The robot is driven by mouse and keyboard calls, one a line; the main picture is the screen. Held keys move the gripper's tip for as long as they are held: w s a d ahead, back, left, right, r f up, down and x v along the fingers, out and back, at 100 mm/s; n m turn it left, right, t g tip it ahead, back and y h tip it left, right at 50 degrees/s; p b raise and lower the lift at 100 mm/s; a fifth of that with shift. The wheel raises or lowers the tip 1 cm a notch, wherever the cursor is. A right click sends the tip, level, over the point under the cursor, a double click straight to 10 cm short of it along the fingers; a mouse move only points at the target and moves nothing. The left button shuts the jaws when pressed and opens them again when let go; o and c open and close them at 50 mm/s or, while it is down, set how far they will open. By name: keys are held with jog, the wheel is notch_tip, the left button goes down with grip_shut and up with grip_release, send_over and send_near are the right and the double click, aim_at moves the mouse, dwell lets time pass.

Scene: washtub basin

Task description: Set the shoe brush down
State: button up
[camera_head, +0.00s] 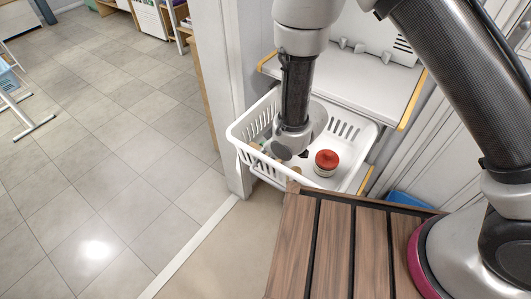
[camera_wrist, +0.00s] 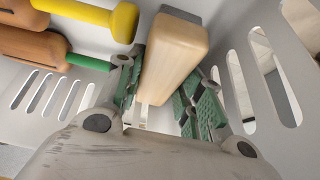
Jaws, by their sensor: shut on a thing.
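The shoe brush (camera_wrist: 175,60) is a pale wooden block with a grey side, seen in the wrist view. My gripper (camera_wrist: 163,95) has its green-padded fingers on either side of the block and is shut on it. In the head view my gripper (camera_head: 287,150) points down into a white slotted basket (camera_head: 232,133). The brush is inside the basket walls, close to a slotted side. Whether its underside touches the basket floor cannot be told. In the head view my gripper mostly hides the brush.
A red-lidded jar (camera_head: 326,162) stands in the basket right of my gripper. Brown tools with a yellow handle (camera_wrist: 122,22) and a green handle (camera_wrist: 88,62) lie beside the brush. A grey shelf (camera_head: 345,75) is behind; a slatted wooden top (camera_head: 330,240) is in front.

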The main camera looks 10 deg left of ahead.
jog(key=o, duration=0.9)
jog(key=shift+c, duration=0.2)
jog(key=shift+r, duration=0.1)
jog(key=v, duration=1.2)
jog(key=shift+w+r, duration=0.1)
